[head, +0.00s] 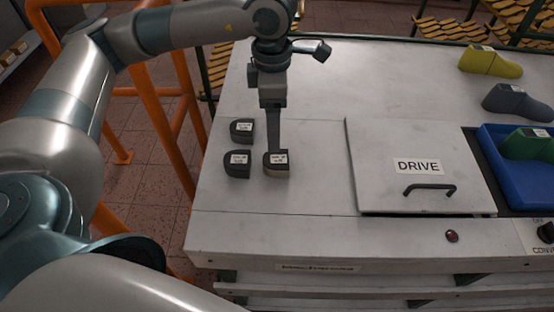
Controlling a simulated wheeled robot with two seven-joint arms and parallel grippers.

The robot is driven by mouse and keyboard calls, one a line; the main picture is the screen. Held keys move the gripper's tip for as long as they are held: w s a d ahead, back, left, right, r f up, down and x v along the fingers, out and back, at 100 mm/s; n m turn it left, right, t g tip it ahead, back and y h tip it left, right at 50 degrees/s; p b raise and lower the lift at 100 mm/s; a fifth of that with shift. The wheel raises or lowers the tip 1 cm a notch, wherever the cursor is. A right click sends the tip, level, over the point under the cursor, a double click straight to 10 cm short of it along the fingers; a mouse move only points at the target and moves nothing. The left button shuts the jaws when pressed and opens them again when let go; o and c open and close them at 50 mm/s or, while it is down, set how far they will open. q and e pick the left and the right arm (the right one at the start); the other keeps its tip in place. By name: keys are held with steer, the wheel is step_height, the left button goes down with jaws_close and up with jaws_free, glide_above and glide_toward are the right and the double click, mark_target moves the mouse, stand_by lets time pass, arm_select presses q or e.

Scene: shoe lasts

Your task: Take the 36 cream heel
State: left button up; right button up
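Three small heel blocks with dark tops and white labels stand at the table's left. The other two, a heel (241,137) behind and a heel (237,171) to the left, look dark grey all over. The label print is too small to read. My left gripper (274,149) points down, its fingers reaching the back edge of the cream-sided heel. The fingers overlap in this view, so I cannot tell their gap or whether they grip. My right gripper is out of view.
A hatch (400,180) marked DRIVE with a black handle lies right of the heels. Further right are a blue tray (496,172) holding a green last (525,145), a grey last (515,102) and a yellow last (490,62). The table's middle back is clear.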

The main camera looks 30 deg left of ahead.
arm_select(q)
steer(key=p, duration=0.2)
glide_above(277, 159)
steer(key=f, duration=0.4)
steer(key=a+f, duration=0.1)
steer(key=f, duration=0.1)
steer(key=shift+f, duration=0.8)
steer(key=shift+d+f+p, duration=0.35)
steer(key=shift+f+p, duration=0.4)
steer(key=shift+p, duration=0.3)
step_height(277, 159, down, 3)
steer(key=shift+d+r+p, duration=0.1)
steer(key=shift+p, duration=0.55)
steer(key=shift+f, duration=0.45)
steer(key=shift+c, duration=0.6)
